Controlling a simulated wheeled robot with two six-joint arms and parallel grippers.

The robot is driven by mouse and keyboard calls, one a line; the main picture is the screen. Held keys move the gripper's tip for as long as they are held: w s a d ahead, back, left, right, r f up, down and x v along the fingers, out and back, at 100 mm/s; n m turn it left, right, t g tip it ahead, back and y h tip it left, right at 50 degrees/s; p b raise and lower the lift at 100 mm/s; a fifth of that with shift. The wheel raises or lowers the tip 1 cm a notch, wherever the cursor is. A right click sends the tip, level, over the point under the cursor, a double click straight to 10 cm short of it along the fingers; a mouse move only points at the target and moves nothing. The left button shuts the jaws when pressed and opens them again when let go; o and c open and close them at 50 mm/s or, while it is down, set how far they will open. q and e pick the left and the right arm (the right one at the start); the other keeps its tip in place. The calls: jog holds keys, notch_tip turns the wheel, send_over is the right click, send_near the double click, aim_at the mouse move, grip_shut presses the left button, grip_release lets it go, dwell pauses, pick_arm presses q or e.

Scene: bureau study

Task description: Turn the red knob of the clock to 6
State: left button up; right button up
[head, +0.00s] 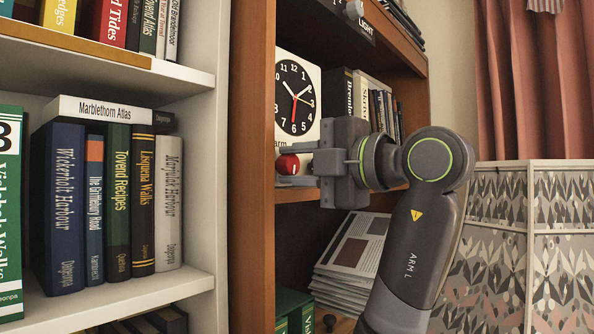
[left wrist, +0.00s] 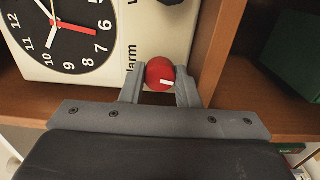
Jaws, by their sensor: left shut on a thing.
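The clock (head: 311,137) is a white box with a black dial, white numbers and a thin red hand. It stands on the brown shelf and also shows in the left wrist view (left wrist: 122,30). Its red hand points close to the 6. The red knob (left wrist: 160,72) sits below the dial beside the word "Alarm" and bears a small white mark; it also shows in the head view (head: 288,163). My left gripper (left wrist: 160,84) is shut on the knob, one finger on each side. In the head view, my left gripper covers part of the clock's lower right. My right gripper is not in view.
Books (head: 362,98) stand right of the clock on the same shelf. The shelf's brown side panel (head: 252,200) rises close to the clock's left. A white bookcase (head: 204,150) with several books is at left. Stacked papers (head: 350,255) lie below.

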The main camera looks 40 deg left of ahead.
pick_arm(q)
jog(key=shift+n, duration=0.9)
jog(key=o, duration=0.9)
jog(key=shift+o, duration=0.3)
jog(key=shift+f, duration=0.1)
